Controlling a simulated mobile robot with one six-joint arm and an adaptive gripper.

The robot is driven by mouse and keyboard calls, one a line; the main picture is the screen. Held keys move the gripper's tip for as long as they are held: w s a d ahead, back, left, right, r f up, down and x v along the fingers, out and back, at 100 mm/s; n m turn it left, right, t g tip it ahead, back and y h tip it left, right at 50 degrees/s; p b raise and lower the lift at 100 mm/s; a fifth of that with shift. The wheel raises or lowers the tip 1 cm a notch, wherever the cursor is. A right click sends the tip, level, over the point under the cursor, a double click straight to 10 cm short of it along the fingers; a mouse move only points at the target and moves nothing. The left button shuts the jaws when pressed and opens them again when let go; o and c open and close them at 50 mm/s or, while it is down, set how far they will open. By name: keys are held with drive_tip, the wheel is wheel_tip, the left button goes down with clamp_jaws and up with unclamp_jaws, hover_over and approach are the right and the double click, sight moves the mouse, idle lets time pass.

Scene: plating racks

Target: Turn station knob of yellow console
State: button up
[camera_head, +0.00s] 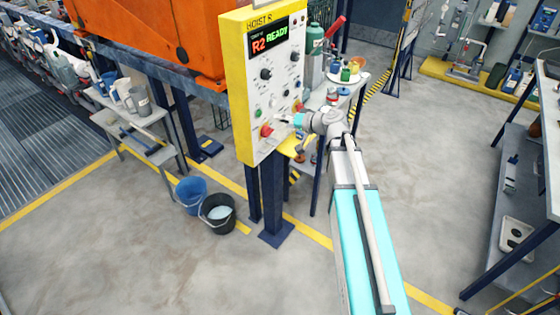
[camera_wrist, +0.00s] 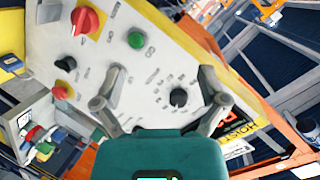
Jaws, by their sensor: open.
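The yellow console (camera_head: 241,95) has a white front panel, and its display reads "R2 READY" under "HOIST R". A black knob (camera_head: 265,74) sits below the display on the left. In the wrist view a black knob (camera_wrist: 178,97) ringed by marks lies between my fingers, nearer the right one. I cannot read which knob is labelled station. My gripper (camera_head: 287,119) is at the lower part of the panel in the head view. In the wrist view my gripper (camera_wrist: 161,80) is open, its fingers apart. I cannot tell whether it touches the panel.
A red knob (camera_wrist: 85,20) and a green button (camera_wrist: 136,40) are on the panel near my left finger. A blue bucket (camera_head: 190,193) and a black bucket (camera_head: 217,212) stand on the floor by the console. A bench with bottles stands behind it.

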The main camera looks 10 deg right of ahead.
drive_tip(key=s+a+f+n+g+h+b, duration=0.1)
drive_tip(key=s+a+f+g+h+b, duration=0.1)
drive_tip(key=s+f+g, duration=0.2)
drive_tip(key=shift+s+a+f+h, duration=0.25)
drive_tip(key=shift+s+f+h, duration=0.15)
drive_tip(key=shift+s+f, duration=1.9)
drive_tip(key=shift+w+f, duration=0.35)
drive_tip(key=s+d+f+g+h, duration=0.2)
drive_tip(key=s+f+h, duration=0.1)
drive_tip(key=s, duration=0.4)
drive_tip(key=s+d+f+g+h, duration=0.3)
drive_tip(key=s+h, duration=0.2)
drive_tip(key=s, duration=0.2)
drive_tip(key=shift+s, duration=0.4)
clamp_jaws()
idle(0.3)
